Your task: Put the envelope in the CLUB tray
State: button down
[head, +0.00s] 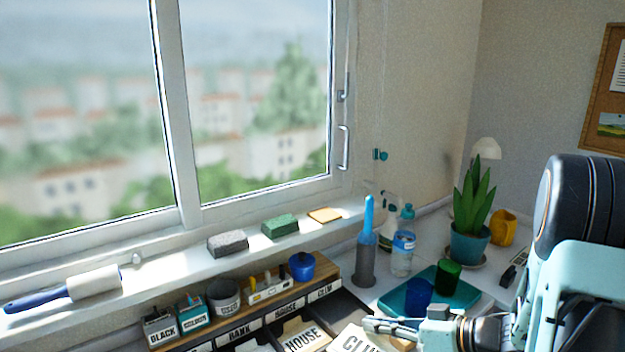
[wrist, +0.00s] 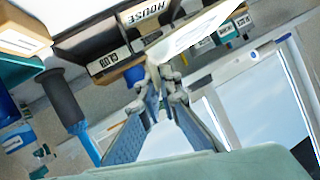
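The envelope (head: 355,342) is white with CLUB in black letters, at the bottom edge of the head view and partly cut off. In the wrist view the envelope (wrist: 190,35) stretches away from my fingertips. My gripper (head: 372,325) is shut on its edge; its closed fingers also show in the wrist view (wrist: 158,72). The CLUB tray (head: 349,308) is the dark compartment at the right end of the row, below the CLUB label (head: 319,291). The envelope is just in front of it. In the wrist view the CLUB label (wrist: 104,63) is left of my fingertips.
A HOUSE card (head: 303,337) lies in the neighbouring compartment. A blue pot (head: 301,268) and several small containers stand on the wooden ledge above. A grey-and-blue bottle (head: 366,255), water bottle (head: 402,254) and teal tray (head: 456,295) with cups stand to the right.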

notch_tip(320, 180, up, 13)
jog(key=p, duration=1.6)
jog(key=shift+r+p, duration=0.2)
jog(key=shift+p, duration=0.15)
